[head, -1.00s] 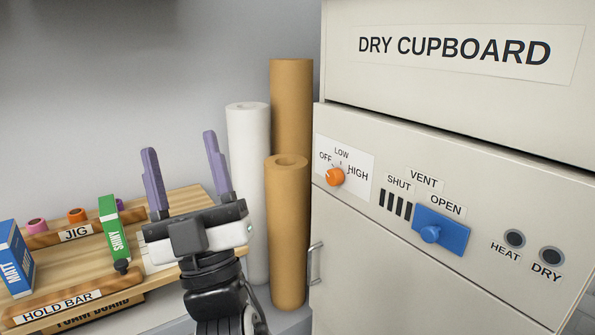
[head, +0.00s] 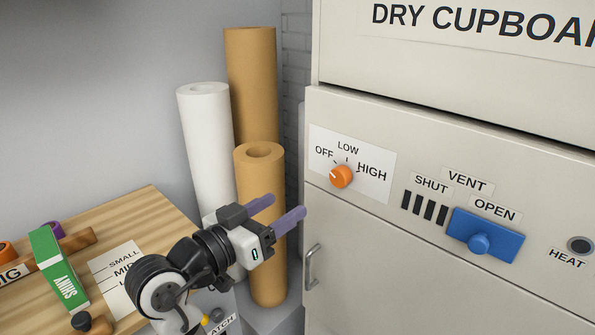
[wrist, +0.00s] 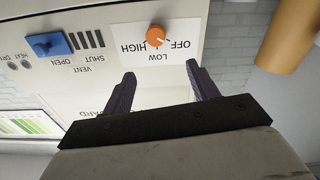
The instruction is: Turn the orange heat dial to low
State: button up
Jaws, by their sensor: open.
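The orange heat dial (head: 341,176) sits on a white label plate (head: 378,182) on the cupboard front, with OFF at its left, LOW above and HIGH at its right. Its pale mark seems to face the OFF side, but it is small. In the wrist view the dial (wrist: 155,36) appears upside down, beyond the fingers and roughly between them. My gripper (head: 288,206) is open and empty, its purple fingers pointing right towards the cupboard. It is left of the dial and lower in the head view, apart from it. The wrist view shows both fingers (wrist: 160,70) spread.
The blue vent slider (head: 485,236) stands out right of the dial, near OPEN. A cupboard handle (head: 312,267) is below. Brown rolls (head: 252,80) and a white roll (head: 205,140) stand behind my gripper. A wooden bench with a green SHINY box (head: 58,268) is at left.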

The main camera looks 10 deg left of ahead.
aim_at(337, 178)
jog(key=p+x, duration=0.1)
jog(key=x, duration=0.3)
jog(key=p+x, duration=0.1)
jog(key=x, duration=0.4)
jog(key=p+x, duration=0.1)
jog(key=x, duration=0.4)
jog(key=shift+s+d+f+p, duration=0.25)
jog(key=shift+s+d+p, duration=0.05)
jog(key=shift+p, duration=0.05)
jog(key=c, duration=1)
